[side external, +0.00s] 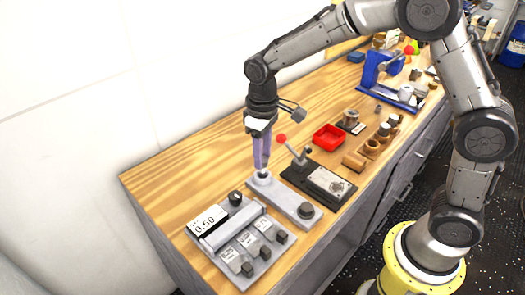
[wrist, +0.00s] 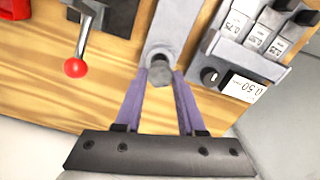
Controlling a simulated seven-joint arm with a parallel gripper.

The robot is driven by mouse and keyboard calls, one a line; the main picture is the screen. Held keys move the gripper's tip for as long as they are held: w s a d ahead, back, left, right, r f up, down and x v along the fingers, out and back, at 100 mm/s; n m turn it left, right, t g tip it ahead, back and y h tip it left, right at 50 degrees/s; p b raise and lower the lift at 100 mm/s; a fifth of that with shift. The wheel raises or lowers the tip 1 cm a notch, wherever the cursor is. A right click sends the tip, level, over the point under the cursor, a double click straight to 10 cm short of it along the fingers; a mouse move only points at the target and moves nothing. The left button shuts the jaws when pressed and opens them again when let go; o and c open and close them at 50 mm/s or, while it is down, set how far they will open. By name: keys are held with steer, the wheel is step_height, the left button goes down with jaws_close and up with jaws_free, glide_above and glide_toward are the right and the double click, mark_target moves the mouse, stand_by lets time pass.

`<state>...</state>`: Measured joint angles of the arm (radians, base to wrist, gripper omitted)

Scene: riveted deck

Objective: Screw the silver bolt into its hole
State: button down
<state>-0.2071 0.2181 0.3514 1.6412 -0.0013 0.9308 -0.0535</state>
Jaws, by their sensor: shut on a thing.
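The silver bolt (wrist: 160,76) shows its grey hexagonal head between my fingertips in the wrist view. My gripper (wrist: 159,72) has two purple fingers, shut on the bolt from both sides. A light grey plate (wrist: 174,28) lies under it, with a dark round opening (wrist: 159,57) partly visible just beyond the bolt head. In the side view my gripper (side external: 262,168) points straight down over the rear end of the grey plate (side external: 285,196). The bolt's shank is hidden, so I cannot tell how deep it sits.
A grey panel with a 0.50 display (side external: 208,221) and several switches stands beside the plate. On the other side is a black box with a red-balled lever (side external: 281,139). A red tray (side external: 329,136) and a blue vise (side external: 372,70) are farther along the wooden bench.

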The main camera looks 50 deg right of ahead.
steer(key=shift+f, duration=1.35)
stand_by(1.1)
steer(key=shift+c, duration=2.1)
jaws_free()
step_height(320, 180, up, 14)
steer(key=shift+c, duration=0.3)
steer(key=shift+f, duration=0.3)
steer(key=shift+c, duration=0.4)
steer(key=shift+n, duration=0.8)
step_height(320, 180, down, 5)
steer(key=shift+f, duration=4.4)
